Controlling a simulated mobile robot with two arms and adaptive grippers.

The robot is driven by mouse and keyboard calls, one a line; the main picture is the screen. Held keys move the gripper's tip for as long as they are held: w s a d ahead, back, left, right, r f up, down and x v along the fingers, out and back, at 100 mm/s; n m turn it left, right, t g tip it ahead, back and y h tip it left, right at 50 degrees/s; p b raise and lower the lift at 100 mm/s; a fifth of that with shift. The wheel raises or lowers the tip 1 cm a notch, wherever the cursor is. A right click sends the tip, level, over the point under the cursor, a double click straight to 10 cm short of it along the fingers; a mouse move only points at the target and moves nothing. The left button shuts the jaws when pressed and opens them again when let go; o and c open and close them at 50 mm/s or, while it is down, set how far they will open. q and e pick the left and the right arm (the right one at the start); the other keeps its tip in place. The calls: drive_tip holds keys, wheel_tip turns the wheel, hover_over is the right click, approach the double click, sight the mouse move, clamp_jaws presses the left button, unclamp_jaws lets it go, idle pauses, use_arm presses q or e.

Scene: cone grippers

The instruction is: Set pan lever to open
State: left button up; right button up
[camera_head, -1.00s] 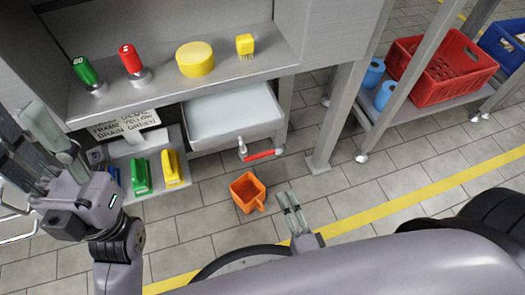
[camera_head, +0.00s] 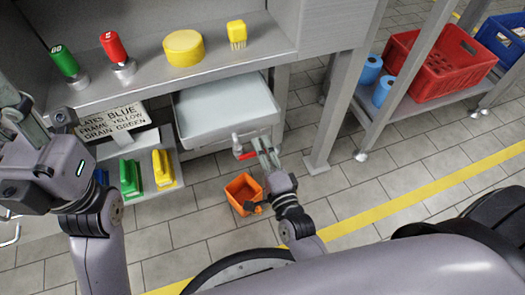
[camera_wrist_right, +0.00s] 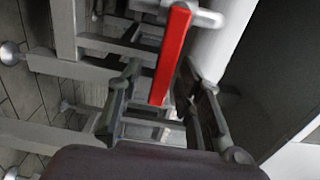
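The pan (camera_head: 226,108) is a pale grey tray under the steel bench. A silver valve stands at its front with a red lever (camera_head: 247,156), which points right and is partly hidden by my right gripper (camera_head: 264,152). In the right wrist view the red lever (camera_wrist_right: 171,58) lies between the two fingers of the right gripper (camera_wrist_right: 160,85). Those fingers are apart, with a gap beside the lever. My left gripper (camera_head: 22,118) is at the left edge, away from the lever and partly cut off, so its opening is unclear.
An orange container (camera_head: 243,192) stands on the floor below the lever. A bench leg (camera_head: 338,105) stands right of the lever. A red crate (camera_head: 440,68) is farther right.

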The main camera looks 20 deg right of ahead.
clamp_jaws()
idle(0.4)
idle(0.5)
